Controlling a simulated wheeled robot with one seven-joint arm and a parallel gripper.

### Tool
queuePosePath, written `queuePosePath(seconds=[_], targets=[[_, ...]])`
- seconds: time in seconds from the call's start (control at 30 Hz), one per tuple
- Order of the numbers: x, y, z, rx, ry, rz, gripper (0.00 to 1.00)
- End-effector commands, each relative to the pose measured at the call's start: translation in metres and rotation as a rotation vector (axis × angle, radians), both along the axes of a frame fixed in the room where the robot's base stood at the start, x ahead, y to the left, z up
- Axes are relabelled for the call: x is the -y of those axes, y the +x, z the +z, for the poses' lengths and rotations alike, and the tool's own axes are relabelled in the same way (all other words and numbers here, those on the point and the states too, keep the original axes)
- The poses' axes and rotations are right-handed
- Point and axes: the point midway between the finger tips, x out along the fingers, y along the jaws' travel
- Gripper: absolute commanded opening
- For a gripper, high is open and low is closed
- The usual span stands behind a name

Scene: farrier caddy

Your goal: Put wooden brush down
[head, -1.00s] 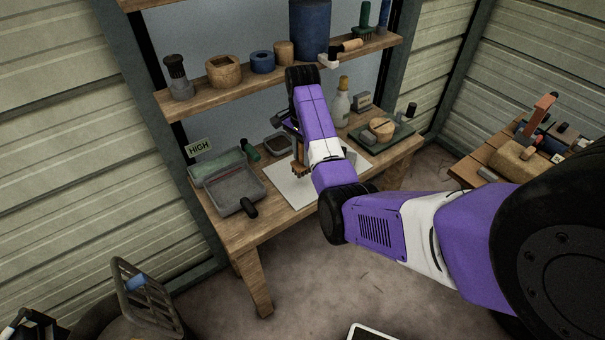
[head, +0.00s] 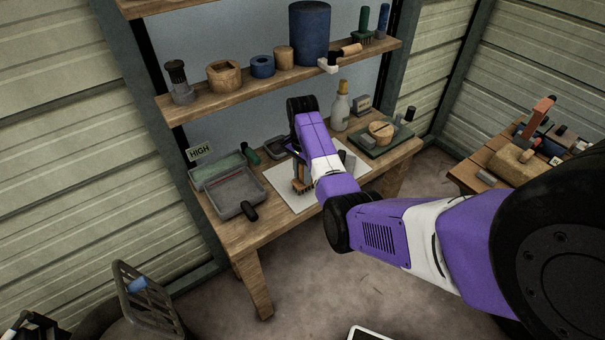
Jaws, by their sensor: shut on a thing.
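The wooden brush (head: 302,186) shows as a small brown block with bristles below, just left of my purple and white arm. It is at or just above the white sheet (head: 283,197) on the workbench; I cannot tell whether it touches. My gripper (head: 301,168) is shut on the brush, and its fingers are mostly hidden behind my wrist. The right part of the sheet is partly covered by my arm.
A grey tray (head: 227,192) with a black handle lies left of the sheet. A white bottle (head: 340,112) and a dark board (head: 398,139) with a round wooden item stand at the right. A shelf (head: 205,98) with containers and brushes runs above. Bare sheet shows left of the brush.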

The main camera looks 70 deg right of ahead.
Motion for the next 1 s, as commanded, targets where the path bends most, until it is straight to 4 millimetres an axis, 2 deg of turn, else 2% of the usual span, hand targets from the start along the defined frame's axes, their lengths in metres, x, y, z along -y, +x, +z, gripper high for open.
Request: queuePosePath(seconds=[0.03,0.13,0.43,0.57,0.77,1.0], targets=[[0.0,0.0,-0.001,0.0,0.0,0.0,0.3],[0.0,0.0,-0.001,0.0,0.0,0.0,0.5],[0.0,0.0,0.0,0.0,0.0,0.0,0.5],[0.0,0.0,0.006,0.001,0.0,0.0,0.5],[0.001,0.001,0.038,0.004,-0.005,0.0,0.5],[0.001,0.002,0.09,0.004,-0.005,0.0,0.5]])
